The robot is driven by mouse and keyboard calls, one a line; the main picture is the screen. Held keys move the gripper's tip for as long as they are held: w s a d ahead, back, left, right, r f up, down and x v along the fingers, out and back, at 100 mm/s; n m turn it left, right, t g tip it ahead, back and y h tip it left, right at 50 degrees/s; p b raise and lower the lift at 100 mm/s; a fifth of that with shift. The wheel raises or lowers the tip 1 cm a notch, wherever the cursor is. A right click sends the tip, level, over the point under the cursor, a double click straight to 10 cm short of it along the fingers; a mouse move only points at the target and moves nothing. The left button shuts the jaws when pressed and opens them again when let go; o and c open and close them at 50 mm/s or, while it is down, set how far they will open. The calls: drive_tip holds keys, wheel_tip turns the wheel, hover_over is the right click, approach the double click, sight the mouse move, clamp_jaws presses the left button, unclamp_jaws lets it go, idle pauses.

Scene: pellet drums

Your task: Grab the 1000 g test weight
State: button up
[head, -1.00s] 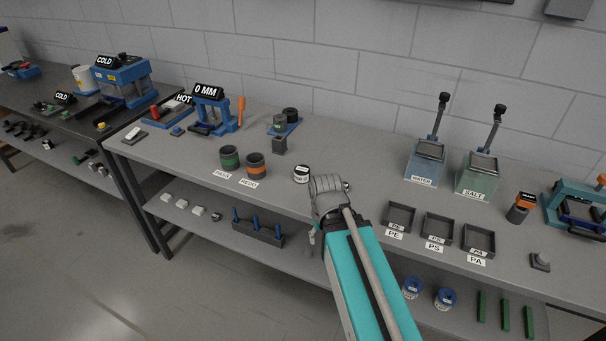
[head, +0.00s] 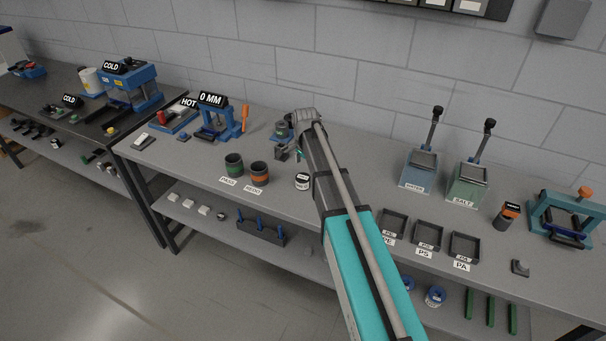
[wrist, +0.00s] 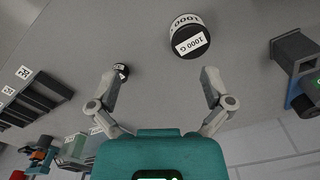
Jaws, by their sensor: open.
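A smaller black-and-white weight (wrist: 120,72) shows close to my left finger in the wrist view.
Green-banded (head: 234,163) and orange-banded (head: 259,172) cups stand left of the weight. A grey block (wrist: 293,50) is at the right in the wrist view. Black trays (head: 427,236) and water (head: 419,171) and salt (head: 468,180) stations stand right of my arm.

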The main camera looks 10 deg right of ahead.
sight(303, 177)
drive_tip(key=w+m, duration=0.1)
drive_tip(key=w+r+m+p, duration=0.1)
drive_tip(key=w, duration=0.1)
drive_tip(key=w+r, duration=0.1)
drive_tip(key=shift+w+r+m, duration=0.1)
drive_tip(key=shift+w+m, duration=0.3)
wheel_tip(303, 177, down, 9)
drive_tip(key=b, duration=0.8)
drive_tip(key=shift+r, duration=0.15)
drive_tip(key=shift+b, duration=0.3)
drive_tip(key=shift+w+f+b, duration=0.1)
drive_tip(key=shift+f+b, duration=2.35)
drive_tip(key=shift+f, duration=0.15)
drive_tip(key=c, duration=1.2)
drive_tip(key=shift+r, duration=0.15)
